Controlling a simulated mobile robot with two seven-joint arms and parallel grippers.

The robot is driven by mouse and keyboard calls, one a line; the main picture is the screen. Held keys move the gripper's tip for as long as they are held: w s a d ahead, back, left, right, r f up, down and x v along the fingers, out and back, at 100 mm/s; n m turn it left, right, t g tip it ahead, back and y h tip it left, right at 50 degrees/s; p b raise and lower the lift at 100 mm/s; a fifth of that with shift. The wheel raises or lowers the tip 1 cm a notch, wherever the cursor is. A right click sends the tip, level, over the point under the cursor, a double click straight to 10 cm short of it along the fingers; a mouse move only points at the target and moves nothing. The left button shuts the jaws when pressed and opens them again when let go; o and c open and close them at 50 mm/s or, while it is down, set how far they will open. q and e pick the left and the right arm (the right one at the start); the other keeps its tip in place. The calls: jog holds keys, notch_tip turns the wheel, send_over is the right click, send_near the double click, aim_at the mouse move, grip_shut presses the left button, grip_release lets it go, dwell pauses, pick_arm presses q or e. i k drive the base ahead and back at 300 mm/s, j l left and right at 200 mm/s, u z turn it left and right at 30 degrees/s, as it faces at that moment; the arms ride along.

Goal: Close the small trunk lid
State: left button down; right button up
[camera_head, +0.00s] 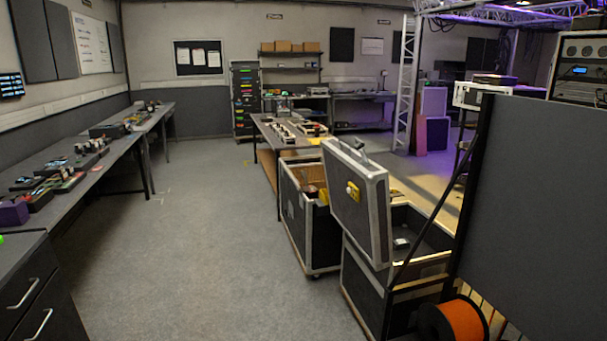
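A small trunk (364,289), dark with pale metal edging, stands on the floor right of the middle. Its lid (368,212) is raised and stands steeply tilted at the trunk's left side. The lid has a metal-edged rim, a yellow fitting and a handle on top. The trunk is open, and a small object (401,243) shows inside. The lid hides part of the opening. Neither of my grippers is in view.
Another open case (293,208) on casters stands just behind and left. A large dark panel (545,200) fills the right, with an orange cable reel (463,322) below it. A bench (60,185) lines the left. The grey floor (200,240) between is clear.

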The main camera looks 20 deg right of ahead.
aim_at(364, 214)
jog(key=i, duration=1.4)
jog(key=i+z, duration=0.25)
jog(key=i, duration=0.4)
jog(key=i+j+z, duration=0.1)
jog(key=i+z, duration=0.2)
jog(key=i, duration=0.35)
jog(key=i+u, duration=0.4)
jog(key=i+l+u, duration=0.15)
jog(key=u, duration=7.9)
